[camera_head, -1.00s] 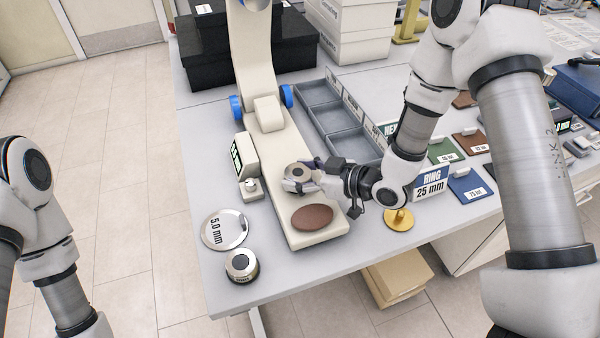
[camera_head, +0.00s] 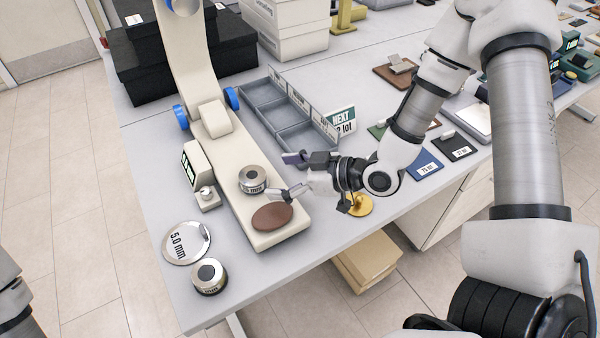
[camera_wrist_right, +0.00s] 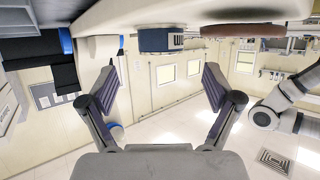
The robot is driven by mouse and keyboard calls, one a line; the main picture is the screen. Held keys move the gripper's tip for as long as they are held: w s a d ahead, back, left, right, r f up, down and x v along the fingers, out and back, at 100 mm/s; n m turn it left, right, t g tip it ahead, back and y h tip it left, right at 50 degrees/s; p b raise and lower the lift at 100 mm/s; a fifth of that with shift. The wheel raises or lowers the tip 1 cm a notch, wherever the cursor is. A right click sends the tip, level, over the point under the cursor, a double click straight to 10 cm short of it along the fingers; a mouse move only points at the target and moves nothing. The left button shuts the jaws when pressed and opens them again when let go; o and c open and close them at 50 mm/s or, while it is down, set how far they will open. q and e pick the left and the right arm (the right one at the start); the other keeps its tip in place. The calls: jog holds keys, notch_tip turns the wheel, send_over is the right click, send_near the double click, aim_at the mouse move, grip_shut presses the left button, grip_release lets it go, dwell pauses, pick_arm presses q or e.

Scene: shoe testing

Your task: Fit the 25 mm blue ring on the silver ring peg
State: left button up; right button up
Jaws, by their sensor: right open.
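A silver round piece (camera_head: 252,180) with a dark band and "mm" lettering stands upright on the cream machine's base, behind a brown oval pad (camera_head: 272,216). In the right wrist view, it seems to be the blue-banded piece (camera_wrist_right: 160,41) beside the brown pad (camera_wrist_right: 243,30). I cannot tell whether its band is a separate ring. My right gripper (camera_head: 283,177) is open and empty, just right of the piece, its fingers apart from it. Another silver round piece (camera_head: 209,277) stands at the table's front left. My left gripper is out of view.
A silver disc marked 5.0 mm (camera_head: 187,243) lies left of the cream machine base (camera_head: 270,240). A small display unit (camera_head: 197,166) stands beside that base. Grey trays (camera_head: 262,101) lie behind, and a gold stand (camera_head: 359,206) is below my right wrist.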

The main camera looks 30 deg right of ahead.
jog(key=v, duration=0.5)
jog(key=shift+s, duration=0.1)
dwell(0.6)
